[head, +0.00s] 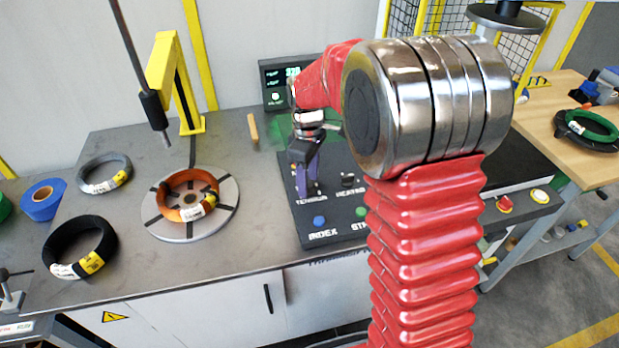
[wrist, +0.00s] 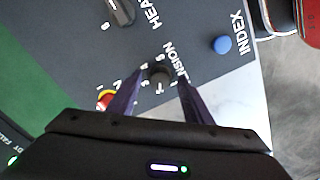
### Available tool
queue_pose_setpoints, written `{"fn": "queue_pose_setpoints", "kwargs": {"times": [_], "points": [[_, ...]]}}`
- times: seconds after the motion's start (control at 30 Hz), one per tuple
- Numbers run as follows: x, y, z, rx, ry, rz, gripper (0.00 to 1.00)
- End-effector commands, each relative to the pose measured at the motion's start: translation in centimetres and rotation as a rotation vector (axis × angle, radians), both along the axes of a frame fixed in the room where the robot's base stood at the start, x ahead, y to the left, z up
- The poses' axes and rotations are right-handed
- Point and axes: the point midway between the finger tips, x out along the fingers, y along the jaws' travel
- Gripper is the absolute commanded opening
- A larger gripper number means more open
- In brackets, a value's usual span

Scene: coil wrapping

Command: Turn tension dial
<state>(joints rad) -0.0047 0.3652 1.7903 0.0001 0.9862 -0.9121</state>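The tension dial (wrist: 158,76) is a small dark round knob on the dark control panel (head: 291,219). Its lettering, partly covered, shows beside it in the wrist view. My gripper (wrist: 160,78) points down at the panel with its two purple fingers apart, one on each side of the dial. A gap shows between the dial and the fingers, so it looks open and not touching the knob. In the head view my gripper (head: 307,186) stands over the tension label and hides the dial.
The heater knob (head: 348,181) and blue index button (head: 320,221) are close by on the panel. A display (head: 278,97) stands behind. To the left, an orange coil (head: 188,197) lies on a round turntable (head: 228,198), with a grey coil (head: 104,172) and a black coil (head: 80,248) beside it.

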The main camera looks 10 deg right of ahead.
Motion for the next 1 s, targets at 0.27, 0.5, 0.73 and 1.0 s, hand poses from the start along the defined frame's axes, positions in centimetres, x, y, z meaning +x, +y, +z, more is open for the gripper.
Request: {"fn": "queue_pose_setpoints", "kwargs": {"times": [0.27, 0.5, 0.73, 1.0], "points": [[0.01, 0.01, 0.03, 0.000, 0.000, 0.000, 0.27], [0.02, 0.01, 0.04, -0.001, -0.001, 0.000, 0.10], [0.04, -0.19, 0.05, -0.002, -0.001, -0.001, 0.05], [0.07, -0.08, 0.06, -0.002, -0.002, -0.005, 0.05]]}}
